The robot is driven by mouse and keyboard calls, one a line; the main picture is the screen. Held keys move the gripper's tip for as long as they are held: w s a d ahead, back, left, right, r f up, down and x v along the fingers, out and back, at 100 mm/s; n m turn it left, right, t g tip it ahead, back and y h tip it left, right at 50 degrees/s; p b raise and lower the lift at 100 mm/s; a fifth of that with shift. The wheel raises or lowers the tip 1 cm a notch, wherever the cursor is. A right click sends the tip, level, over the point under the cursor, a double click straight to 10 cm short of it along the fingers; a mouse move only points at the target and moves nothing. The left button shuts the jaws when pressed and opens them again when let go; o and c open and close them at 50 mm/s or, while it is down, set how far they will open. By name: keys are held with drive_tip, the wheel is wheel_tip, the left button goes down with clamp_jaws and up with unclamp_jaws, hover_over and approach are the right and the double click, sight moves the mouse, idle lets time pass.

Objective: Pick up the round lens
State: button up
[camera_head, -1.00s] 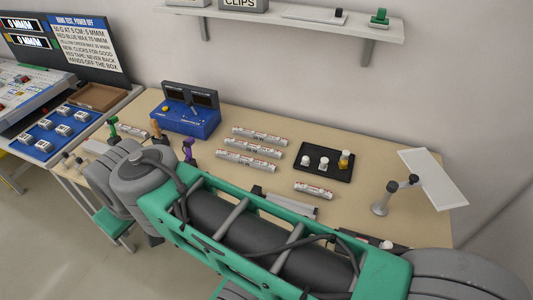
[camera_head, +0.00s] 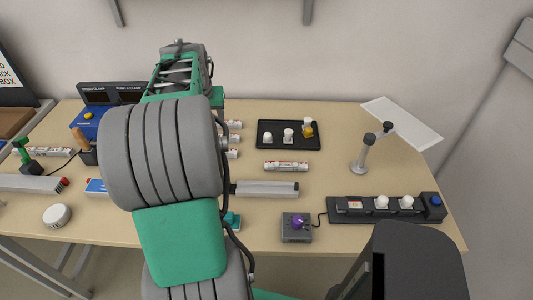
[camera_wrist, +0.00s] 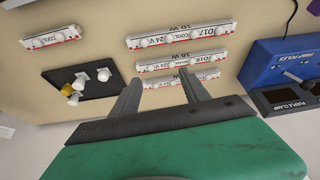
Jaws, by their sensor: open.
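No piece is plainly marked as the round lens. A round white puck-like piece (camera_head: 57,216) lies at the table's front left in the head view. Small white round-topped pieces (camera_head: 288,135) and a yellow one (camera_head: 307,129) stand on the black tray (camera_head: 262,146); the tray also shows at the left in the wrist view (camera_wrist: 58,78). I cannot tell which piece is the lens. My gripper (camera_wrist: 160,76) is open and empty. It points at the white labelled tubes (camera_wrist: 180,59), to the right of the tray in that view. My arm hides it in the head view.
A grey lamp stand (camera_head: 364,155) with a white panel stands right of the tray. A black strip with white domes (camera_head: 345,219) lies front right. A grey box with a purple knob (camera_head: 296,228) sits front centre. A blue box (camera_wrist: 262,67) is right in the wrist view.

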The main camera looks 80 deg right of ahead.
sight(268, 134)
drive_tip(key=s+d+f+m+g+b, duration=0.1)
drive_tip(key=s+d+f+m, duration=0.1)
drive_tip(key=s+d+f, duration=0.4)
drive_tip(key=s+d+f+m+g+b, duration=0.15)
drive_tip(key=s+d, duration=0.25)
drive_tip(key=s, duration=0.4)
drive_tip(key=shift+t, duration=0.45)
drive_tip(key=x, duration=0.2)
drive_tip(key=p+x, duration=0.1)
drive_tip(key=x, duration=0.1)
drive_tip(key=p+x, duration=0.1)
drive_tip(key=x, duration=0.2)
drive_tip(key=shift+s+d+r, duration=0.1)
drive_tip(key=shift+s+d, duration=0.1)
drive_tip(key=shift+d, duration=0.1)
clamp_jaws()
